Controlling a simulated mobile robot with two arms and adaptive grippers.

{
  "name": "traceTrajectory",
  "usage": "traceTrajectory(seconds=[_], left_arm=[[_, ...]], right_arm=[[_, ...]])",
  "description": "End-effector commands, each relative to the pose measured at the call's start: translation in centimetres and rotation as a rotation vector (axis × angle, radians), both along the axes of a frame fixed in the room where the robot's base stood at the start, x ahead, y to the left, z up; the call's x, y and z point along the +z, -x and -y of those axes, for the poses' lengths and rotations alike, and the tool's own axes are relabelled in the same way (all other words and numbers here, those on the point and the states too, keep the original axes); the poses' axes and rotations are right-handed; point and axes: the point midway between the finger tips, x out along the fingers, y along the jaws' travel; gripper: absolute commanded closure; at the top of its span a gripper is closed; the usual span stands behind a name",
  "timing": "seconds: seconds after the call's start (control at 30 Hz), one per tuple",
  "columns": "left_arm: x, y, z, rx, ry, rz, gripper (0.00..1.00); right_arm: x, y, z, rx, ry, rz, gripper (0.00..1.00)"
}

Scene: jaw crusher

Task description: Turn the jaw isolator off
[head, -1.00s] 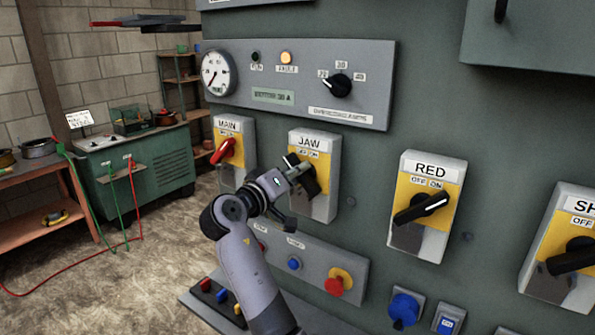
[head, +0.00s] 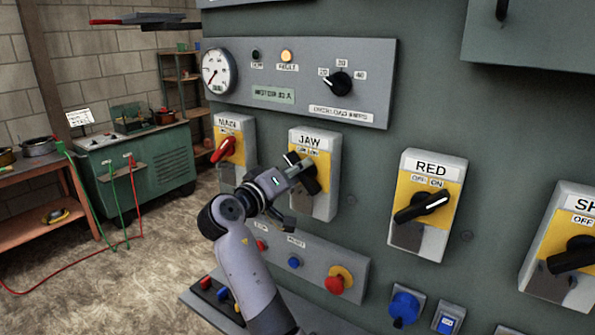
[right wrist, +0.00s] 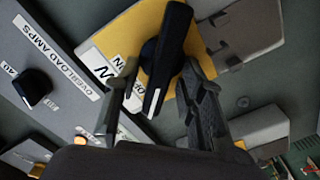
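The jaw isolator (head: 324,200) is a grey box with a yellow plate, labelled JAW, on the green panel. Its black knob (head: 308,182) is partly hidden by my right gripper (head: 296,170) in the head view. The knob slants, with its upper end toward the upper left, on the OFF side of the label. In the right wrist view the knob (right wrist: 170,50) lies between the two fingers of my right gripper (right wrist: 160,95). The fingers are apart, with gaps visible beside the knob. My left gripper is not in view.
A button strip (head: 315,270) with a red emergency button (head: 338,280) is below. The overload panel (head: 300,55) with a dial is above.

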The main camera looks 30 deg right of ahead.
Motion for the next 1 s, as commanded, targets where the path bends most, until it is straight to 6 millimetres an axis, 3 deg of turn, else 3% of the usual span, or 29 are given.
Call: traceTrajectory(seconds=[0.4,1.0], left_arm=[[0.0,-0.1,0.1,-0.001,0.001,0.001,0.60],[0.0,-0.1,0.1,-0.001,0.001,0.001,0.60]], right_arm=[[-0.1,2.3,-5.8,0.002,-0.001,-0.003,0.63],[-0.1,2.7,-6.4,0.001,-0.002,-0.002,0.63]])
